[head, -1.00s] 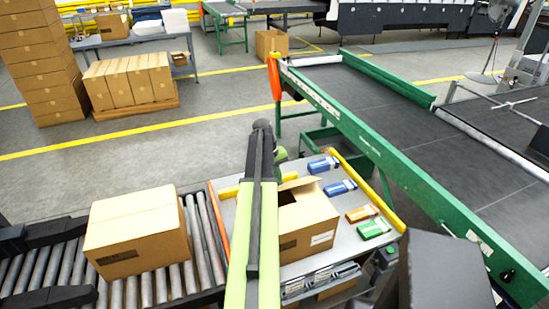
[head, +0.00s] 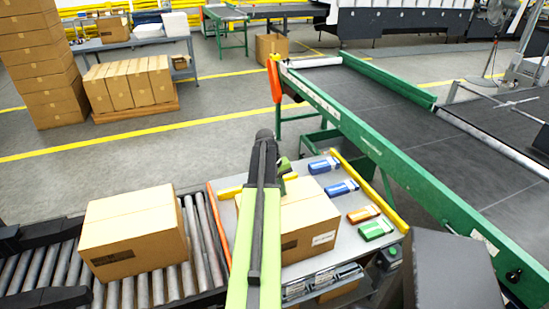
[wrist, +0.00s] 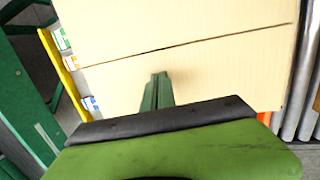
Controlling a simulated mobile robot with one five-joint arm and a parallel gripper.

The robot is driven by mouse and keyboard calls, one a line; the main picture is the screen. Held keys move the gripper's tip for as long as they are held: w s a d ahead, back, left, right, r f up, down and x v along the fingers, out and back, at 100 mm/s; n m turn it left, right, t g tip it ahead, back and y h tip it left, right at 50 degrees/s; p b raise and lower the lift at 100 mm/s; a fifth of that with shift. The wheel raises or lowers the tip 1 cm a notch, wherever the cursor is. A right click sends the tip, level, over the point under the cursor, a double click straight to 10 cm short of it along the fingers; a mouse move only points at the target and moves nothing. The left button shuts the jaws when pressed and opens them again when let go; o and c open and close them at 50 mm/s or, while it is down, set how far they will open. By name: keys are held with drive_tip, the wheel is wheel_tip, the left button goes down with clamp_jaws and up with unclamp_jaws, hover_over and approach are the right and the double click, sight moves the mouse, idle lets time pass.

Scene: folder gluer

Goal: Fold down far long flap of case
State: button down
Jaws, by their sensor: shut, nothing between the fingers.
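The case (head: 312,218) stands on the metal table, partly hidden behind my arm in the head view. Its top looks closed. In the wrist view, the far long flap (wrist: 115,92) lies about flat, and a thin dark seam parts it from the near long flap (wrist: 170,22). My gripper (wrist: 157,78) is shut and empty. Its green fingers are over the far flap and look to be at or just above its surface; contact is not clear. In the head view my gripper (head: 284,168) is mostly hidden at the case's far side.
Blue, orange and green packs (head: 342,188) lie on the table (head: 330,258) right of the case. Another closed carton (head: 130,230) sits on the roller conveyor (head: 205,250) at left. A green-framed belt conveyor (head: 400,110) stands at right. A yellow rail (head: 365,190) edges the table.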

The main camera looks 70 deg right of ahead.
wheel_tip(320, 180, up, 9)
drive_tip(key=p, duration=0.9)
